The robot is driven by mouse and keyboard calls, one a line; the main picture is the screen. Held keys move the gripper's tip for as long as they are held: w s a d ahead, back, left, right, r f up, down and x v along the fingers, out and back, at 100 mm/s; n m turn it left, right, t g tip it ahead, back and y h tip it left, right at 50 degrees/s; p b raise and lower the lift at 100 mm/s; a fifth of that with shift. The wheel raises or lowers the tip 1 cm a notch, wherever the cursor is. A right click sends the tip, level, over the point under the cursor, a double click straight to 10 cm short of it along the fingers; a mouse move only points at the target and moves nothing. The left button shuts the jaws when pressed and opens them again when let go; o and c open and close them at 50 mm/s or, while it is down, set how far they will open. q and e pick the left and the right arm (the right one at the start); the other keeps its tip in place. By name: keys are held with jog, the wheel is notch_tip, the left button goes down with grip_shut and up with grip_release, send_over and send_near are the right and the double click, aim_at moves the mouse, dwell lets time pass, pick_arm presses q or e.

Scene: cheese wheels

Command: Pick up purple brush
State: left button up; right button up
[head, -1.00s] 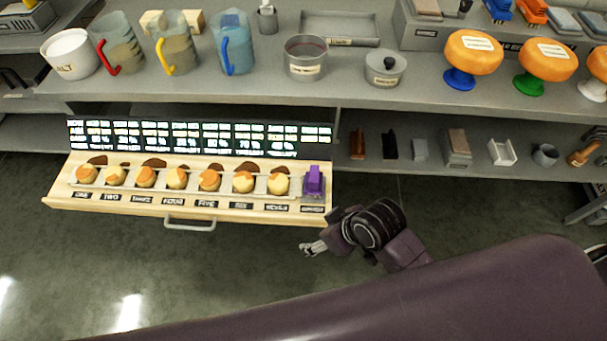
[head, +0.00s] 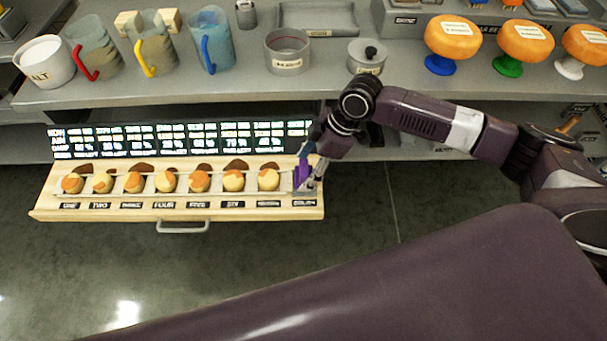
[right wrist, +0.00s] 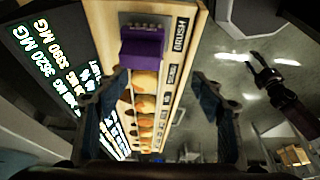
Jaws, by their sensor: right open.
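The purple brush (head: 302,172) sits at the right end of the pull-out wooden tray, in the slot past the row of cheeses. It also shows in the right wrist view (right wrist: 141,46), beside a label reading BRUSH. My right gripper (head: 308,186) is at the brush and partly covers it in the head view. In the right wrist view its two fingers (right wrist: 160,82) are wide apart with nothing between them, and the brush lies ahead, nearer the left finger. My left gripper (right wrist: 265,72) shows over the floor in the right wrist view, its fingers apart.
The wooden tray (head: 110,215) holds several small cheeses in a row with labels in front. A lit display (head: 180,138) stands behind them. The counter above (head: 320,88) carries jugs, a pot and orange cheese wheels on stands. The floor in front is clear.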

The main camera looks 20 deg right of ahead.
aim_at(305, 167)
jog(key=w+d+r, duration=0.2)
jog(key=w+d, duration=0.1)
jog(key=d, duration=0.1)
jog(key=x, duration=0.2)
jog(key=p+x, duration=0.1)
jog(key=x, duration=0.2)
jog(key=s+p+x, duration=0.1)
jog(key=x, duration=0.1)
jog(key=shift+a+f, duration=0.1)
jog(key=shift+a, duration=0.35)
jog(key=shift+w+a+f, duration=0.1)
jog(key=shift+w+f, duration=0.05)
jog(key=shift+f, duration=0.15)
jog(key=shift+c, duration=0.3)
jog(key=c, duration=1.3)
